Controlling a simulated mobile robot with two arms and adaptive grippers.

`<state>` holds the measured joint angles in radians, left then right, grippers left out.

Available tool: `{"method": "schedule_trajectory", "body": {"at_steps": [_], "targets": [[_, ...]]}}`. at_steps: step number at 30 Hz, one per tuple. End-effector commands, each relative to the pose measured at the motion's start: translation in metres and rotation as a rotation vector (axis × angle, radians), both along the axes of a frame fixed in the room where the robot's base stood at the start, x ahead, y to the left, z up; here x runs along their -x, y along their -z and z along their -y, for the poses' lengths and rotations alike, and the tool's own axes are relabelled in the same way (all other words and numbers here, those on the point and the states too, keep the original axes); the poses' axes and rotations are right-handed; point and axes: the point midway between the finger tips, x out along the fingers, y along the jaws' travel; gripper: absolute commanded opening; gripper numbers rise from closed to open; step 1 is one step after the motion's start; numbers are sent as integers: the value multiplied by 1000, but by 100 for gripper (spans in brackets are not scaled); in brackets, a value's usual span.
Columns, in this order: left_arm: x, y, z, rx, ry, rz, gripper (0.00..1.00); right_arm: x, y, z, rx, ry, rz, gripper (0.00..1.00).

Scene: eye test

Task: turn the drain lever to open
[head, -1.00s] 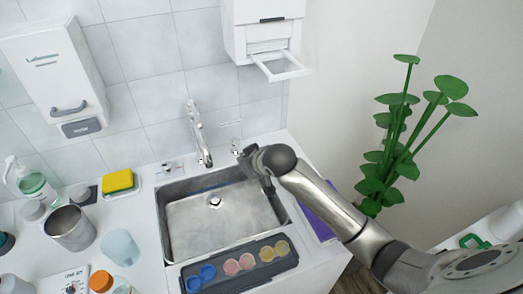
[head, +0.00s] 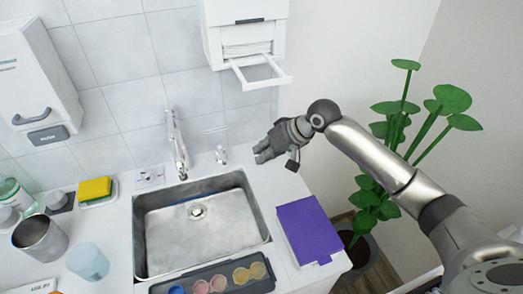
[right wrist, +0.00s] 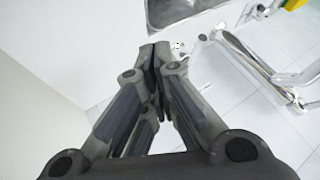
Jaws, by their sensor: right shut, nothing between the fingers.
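A small chrome fitting (head: 220,154) stands on the counter behind the sink, right of the faucet (head: 176,145); it looks like the drain lever. Its setting is too small to read. The steel sink (head: 160,231) has a round drain (head: 197,212) in its floor. My right gripper (head: 262,153) is to the right of the fitting, apart from it, near the sink's back right corner. In the right wrist view its fingers (right wrist: 156,62) are shut and empty, with the sink's edge (right wrist: 185,12) beyond. My left gripper is not in view.
A purple book-like item (head: 308,229) lies on the counter right of the sink. A dark tray of coloured discs (head: 210,281) lies along the sink's front. A dispenser (head: 245,30) with a protruding frame hangs above. A plant (head: 375,200) stands to the right.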

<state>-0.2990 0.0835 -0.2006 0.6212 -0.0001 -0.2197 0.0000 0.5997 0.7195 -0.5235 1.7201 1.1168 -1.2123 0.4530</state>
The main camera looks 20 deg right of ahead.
Motion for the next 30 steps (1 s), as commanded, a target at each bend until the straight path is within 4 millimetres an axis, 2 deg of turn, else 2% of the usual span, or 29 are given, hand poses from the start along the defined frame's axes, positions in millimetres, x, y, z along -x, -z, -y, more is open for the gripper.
{"method": "schedule_trajectory", "body": {"at_steps": [10,15,18,30], "targets": [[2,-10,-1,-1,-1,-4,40,-30,52,-33,0,0,-2,0],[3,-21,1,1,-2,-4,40,-32,45,-58,0,-3,1,0],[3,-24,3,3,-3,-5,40,-33,44,-66,2,-1,2,0],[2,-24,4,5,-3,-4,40,-33,45,-71,2,1,1,0]]}}
